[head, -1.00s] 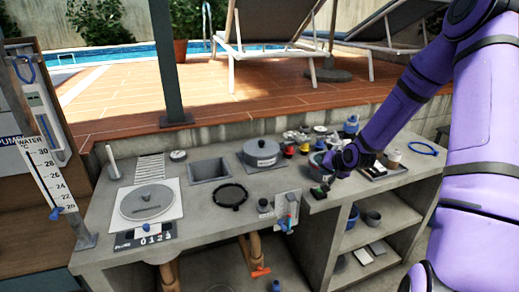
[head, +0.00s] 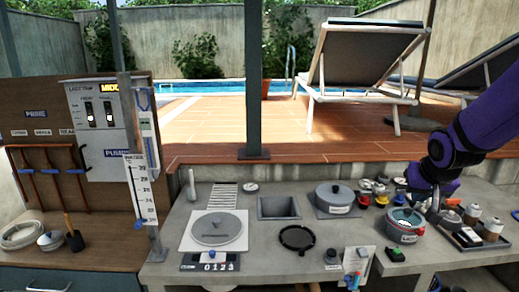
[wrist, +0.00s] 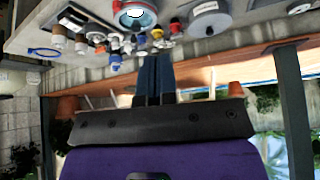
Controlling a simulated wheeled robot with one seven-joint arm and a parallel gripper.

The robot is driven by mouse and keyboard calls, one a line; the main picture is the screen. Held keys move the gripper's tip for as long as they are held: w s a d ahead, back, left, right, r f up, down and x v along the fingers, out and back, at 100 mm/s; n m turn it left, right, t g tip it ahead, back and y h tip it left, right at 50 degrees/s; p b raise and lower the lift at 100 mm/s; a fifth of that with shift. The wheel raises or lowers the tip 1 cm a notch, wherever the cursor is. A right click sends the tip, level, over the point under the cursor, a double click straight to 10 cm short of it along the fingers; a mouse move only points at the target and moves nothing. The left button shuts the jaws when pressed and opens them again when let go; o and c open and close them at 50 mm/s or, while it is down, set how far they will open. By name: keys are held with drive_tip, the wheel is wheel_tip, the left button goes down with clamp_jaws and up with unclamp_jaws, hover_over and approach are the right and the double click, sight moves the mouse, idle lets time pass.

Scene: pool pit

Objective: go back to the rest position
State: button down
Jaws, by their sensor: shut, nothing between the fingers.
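My gripper (head: 433,206) is at the right of the head view, at the end of my purple arm, over the right part of the grey counter (head: 345,226). In the wrist view my gripper's two dark fingers (wrist: 153,80) lie side by side, closed with nothing between them. The wrist picture looks upside down, with the counter along its top. The fingers appear apart from the items on the counter.
A blue-grey pot (head: 404,226), a lidded grey pot (head: 334,197) and a tray with jars (head: 470,237) stand on the counter near my gripper. A dark post (head: 254,90) rises behind the counter. A wooden panel with switches (head: 97,118) stands at left.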

drive_tip(key=s+a+r+n, duration=0.1)
drive_tip(key=s+a+r, duration=0.1)
drive_tip(key=s+r, duration=0.2)
drive_tip(key=s+a+r+n+y, duration=0.1)
drive_tip(key=s+a+r, duration=0.2)
drive_tip(key=s, duration=0.8)
drive_tip(key=s+a+r+n+g, duration=0.1)
drive_tip(key=s+a+r, duration=0.2)
drive_tip(key=s, duration=0.5)
drive_tip(key=shift+s+r+y, duration=0.25)
drive_tip(key=shift+r+y, duration=0.05)
drive_tip(key=shift+r, duration=0.5)
